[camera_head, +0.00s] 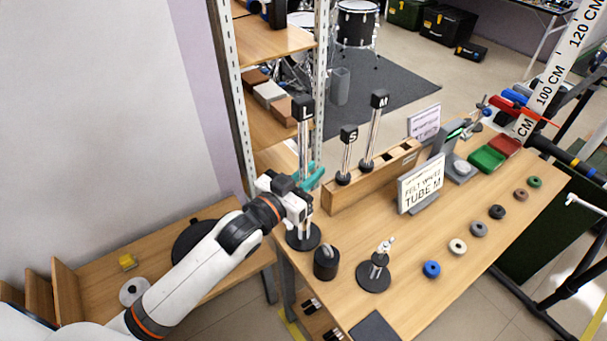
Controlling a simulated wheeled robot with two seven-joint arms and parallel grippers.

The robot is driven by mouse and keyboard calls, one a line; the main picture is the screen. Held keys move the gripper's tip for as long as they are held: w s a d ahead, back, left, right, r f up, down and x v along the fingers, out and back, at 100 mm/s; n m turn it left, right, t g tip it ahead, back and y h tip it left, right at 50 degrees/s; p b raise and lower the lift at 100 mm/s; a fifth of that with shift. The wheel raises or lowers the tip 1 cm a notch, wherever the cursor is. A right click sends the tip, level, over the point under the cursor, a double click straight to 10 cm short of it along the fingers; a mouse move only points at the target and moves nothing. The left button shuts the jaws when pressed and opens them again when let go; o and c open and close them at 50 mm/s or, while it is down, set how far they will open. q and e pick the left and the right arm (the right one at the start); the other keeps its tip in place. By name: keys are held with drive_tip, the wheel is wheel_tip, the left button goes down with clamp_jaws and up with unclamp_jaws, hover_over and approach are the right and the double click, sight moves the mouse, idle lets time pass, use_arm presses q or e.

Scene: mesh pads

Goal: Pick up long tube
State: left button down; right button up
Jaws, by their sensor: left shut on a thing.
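The long tube (304,140) is a clear, upright tube with a black top block marked L. My left gripper (308,180), with teal fingers, is shut on it partway up. Below the gripper, the lower part shows above a round black base (303,238) near the table's left edge. The gripper hides the middle of the tube, and I cannot tell whether its foot touches the base. My right gripper is not in view.
Tubes marked S (347,155) and M (374,130) stand at a wooden rack (350,197) just right of my gripper. A black cup (326,262) and a small stand (373,275) are in front. Shelves (275,42) rise behind.

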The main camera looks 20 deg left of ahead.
use_arm(q)
drive_tip(key=shift+r, duration=0.1)
wheel_tip(320, 180, up, 12)
drive_tip(key=shift+s+a+r, duration=0.1)
drive_tip(key=v, duration=0.6)
drive_tip(key=shift+s+a+b, duration=0.1)
drive_tip(key=shift+s+b, duration=0.2)
drive_tip(key=shift+b, duration=0.05)
drive_tip(key=p, duration=0.9)
approach(299, 133)
drive_tip(key=v, duration=0.4)
drive_tip(key=shift+s+a+p, duration=0.2)
drive_tip(key=shift+s+p, duration=0.15)
drive_tip(key=shift+s, duration=0.15)
drive_tip(key=shift+p, duration=0.35)
